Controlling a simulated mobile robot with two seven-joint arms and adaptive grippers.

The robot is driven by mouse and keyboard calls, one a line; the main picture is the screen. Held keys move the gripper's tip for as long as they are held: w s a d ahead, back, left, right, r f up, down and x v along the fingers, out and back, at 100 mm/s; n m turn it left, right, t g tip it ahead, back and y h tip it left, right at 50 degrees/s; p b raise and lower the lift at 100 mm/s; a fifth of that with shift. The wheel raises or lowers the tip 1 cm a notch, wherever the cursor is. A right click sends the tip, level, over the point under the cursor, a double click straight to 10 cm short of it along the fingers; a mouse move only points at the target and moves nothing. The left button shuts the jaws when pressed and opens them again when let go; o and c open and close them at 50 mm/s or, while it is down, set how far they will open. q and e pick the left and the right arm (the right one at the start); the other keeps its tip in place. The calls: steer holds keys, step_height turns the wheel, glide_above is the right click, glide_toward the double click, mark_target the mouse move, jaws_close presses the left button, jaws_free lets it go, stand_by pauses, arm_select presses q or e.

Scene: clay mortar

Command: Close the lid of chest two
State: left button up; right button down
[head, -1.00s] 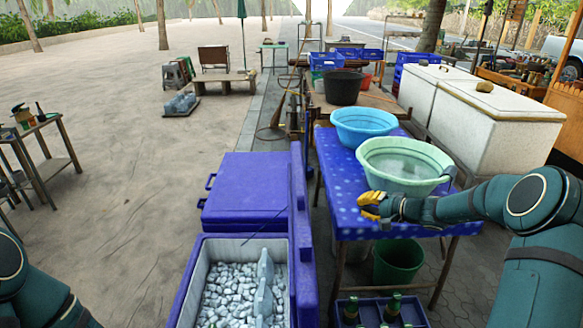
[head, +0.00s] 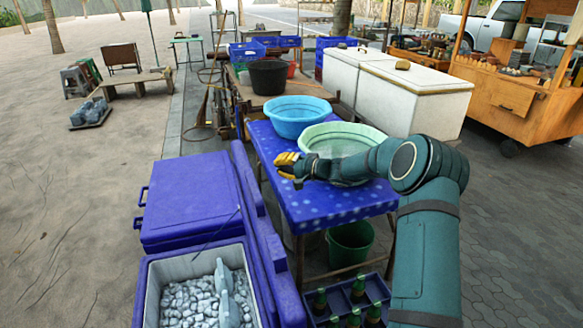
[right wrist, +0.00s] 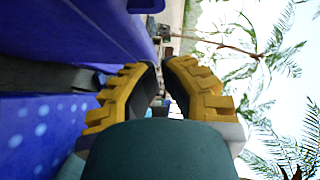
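The near blue chest (head: 146,290) stands open at the bottom of the head view, with ice (head: 190,302) and a fish-shaped grey piece (head: 222,290) inside. A long blue panel (head: 262,240), apparently its raised lid, stands upright along its right side. A second blue chest (head: 190,190) behind it has its flat lid down. The frames show no number on either chest. My right gripper (head: 287,165) is over the left edge of the blue table, right of the upright panel and apart from it. In the right wrist view its fingers (right wrist: 160,72) are partly apart and empty. My left gripper is out of view.
The blue spotted table (head: 305,205) holds a blue basin (head: 297,112) and a pale green basin (head: 325,135) close to my right arm. A green bucket (head: 350,245) and a bottle crate (head: 318,322) are below. Open sandy ground lies left of the chests.

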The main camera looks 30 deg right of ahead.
steer(key=w+a+f, duration=0.1)
steer(key=w+a, duration=0.3)
steer(key=a, duration=0.1)
steer(key=shift+a+f, duration=0.2)
steer(key=shift+f, duration=0.15)
steer(key=shift+a, duration=0.1)
